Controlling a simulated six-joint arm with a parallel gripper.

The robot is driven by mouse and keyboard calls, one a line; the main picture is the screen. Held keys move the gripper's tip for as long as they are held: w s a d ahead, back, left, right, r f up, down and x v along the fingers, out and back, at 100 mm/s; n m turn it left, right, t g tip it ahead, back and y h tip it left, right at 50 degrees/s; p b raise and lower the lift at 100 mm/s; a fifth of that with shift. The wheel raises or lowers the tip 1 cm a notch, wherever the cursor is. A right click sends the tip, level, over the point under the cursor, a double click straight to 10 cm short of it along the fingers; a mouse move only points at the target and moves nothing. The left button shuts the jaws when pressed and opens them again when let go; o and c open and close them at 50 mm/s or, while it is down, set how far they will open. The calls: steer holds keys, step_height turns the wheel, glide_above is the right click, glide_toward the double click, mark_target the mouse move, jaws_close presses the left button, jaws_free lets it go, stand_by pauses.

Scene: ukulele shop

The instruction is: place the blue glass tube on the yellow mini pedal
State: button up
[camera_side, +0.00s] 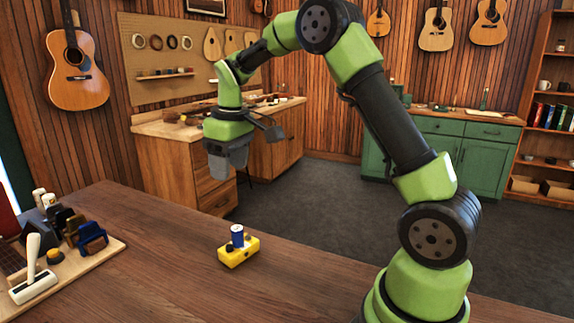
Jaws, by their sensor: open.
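The yellow mini pedal (239,255) lies on the wooden table near the middle of the picture. The blue glass tube (237,234) stands upright on top of the pedal, between dark knobs, and looks apart from my gripper. My gripper (229,172) hangs above and slightly to the left of the tube in the picture, pointing down. It is open and holds nothing. Its fingers look like grey blocks from this side, and the gap between them is hard to see.
A wooden board (88,270) at the left of the table (185,240) holds a cream-handled tool (34,265), a blue clamp-like piece (92,238) and several small items. The table around the pedal is clear. Workbenches and guitars are far behind.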

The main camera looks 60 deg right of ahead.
steer(key=s+a+r+m+t, duration=0.1)
steer(key=s+a+r+t, duration=0.1)
steer(key=s+a+r, duration=0.3)
steer(key=s+a+r+m+t+y, duration=0.1)
steer(key=s+a+m+t, duration=0.1)
steer(key=s, duration=0.6)
steer(key=s+a+r+m+t+y, duration=0.1)
steer(key=s+a, duration=0.3)
steer(key=s, duration=0.4)
steer(key=shift+s+a+r+m+t, duration=0.25)
steer(key=shift+s+r+m+t, duration=0.15)
steer(key=shift+r+t, duration=0.15)
